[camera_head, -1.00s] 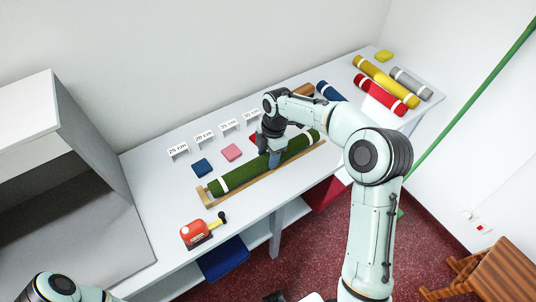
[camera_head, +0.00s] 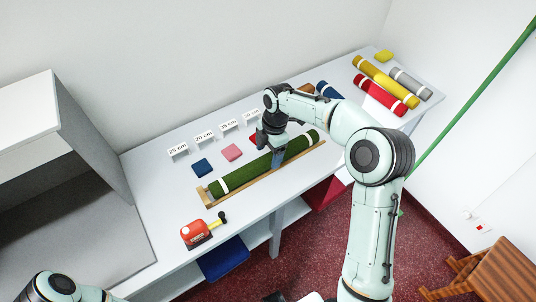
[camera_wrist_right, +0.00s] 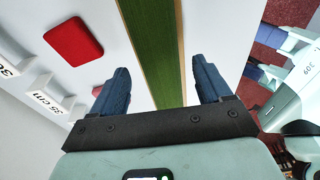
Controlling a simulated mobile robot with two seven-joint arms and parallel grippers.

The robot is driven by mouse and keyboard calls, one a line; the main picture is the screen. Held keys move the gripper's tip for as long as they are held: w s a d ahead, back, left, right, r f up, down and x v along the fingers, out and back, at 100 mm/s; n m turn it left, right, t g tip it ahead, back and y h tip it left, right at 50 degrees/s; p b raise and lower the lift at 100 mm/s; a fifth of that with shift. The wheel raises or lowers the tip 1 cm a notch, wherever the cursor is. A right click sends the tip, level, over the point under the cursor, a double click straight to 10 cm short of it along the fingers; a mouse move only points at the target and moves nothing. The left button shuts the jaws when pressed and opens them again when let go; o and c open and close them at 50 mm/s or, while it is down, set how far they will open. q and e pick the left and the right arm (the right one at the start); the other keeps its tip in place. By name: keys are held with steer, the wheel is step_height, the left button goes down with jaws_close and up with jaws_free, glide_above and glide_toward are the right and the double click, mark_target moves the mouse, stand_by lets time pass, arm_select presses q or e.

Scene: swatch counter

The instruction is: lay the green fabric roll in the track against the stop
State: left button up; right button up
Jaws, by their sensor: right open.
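The long green fabric roll (camera_head: 245,175), with a white band near each end, lies along the wooden track (camera_head: 262,180) on the counter. Its left end is at the wooden end block (camera_head: 204,197), the stop; I cannot tell whether they touch. My right gripper (camera_head: 270,158) is open just above the middle of the roll. In the right wrist view the roll (camera_wrist_right: 150,35) runs between the spread blue fingers (camera_wrist_right: 160,80), with the pale wood edge beside it. My left gripper is out of frame; only part of my left arm shows at bottom left.
Behind the track are a blue swatch (camera_head: 202,168), a pink swatch (camera_head: 231,152), a red swatch (camera_wrist_right: 74,43) and length signs (camera_head: 204,137). A red tape dispenser (camera_head: 196,233) stands at front left. Red (camera_head: 381,97), yellow and grey rolls lie at far right.

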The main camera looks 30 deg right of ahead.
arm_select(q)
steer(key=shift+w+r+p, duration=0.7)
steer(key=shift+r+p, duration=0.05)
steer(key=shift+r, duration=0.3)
arm_select(e)
step_height(320, 180, up, 11)
steer(key=d, duration=0.1)
steer(key=shift+d+f, duration=0.2)
steer(key=shift+d, duration=0.1)
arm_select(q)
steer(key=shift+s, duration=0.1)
arm_select(e)
steer(key=shift+f, duration=0.1)
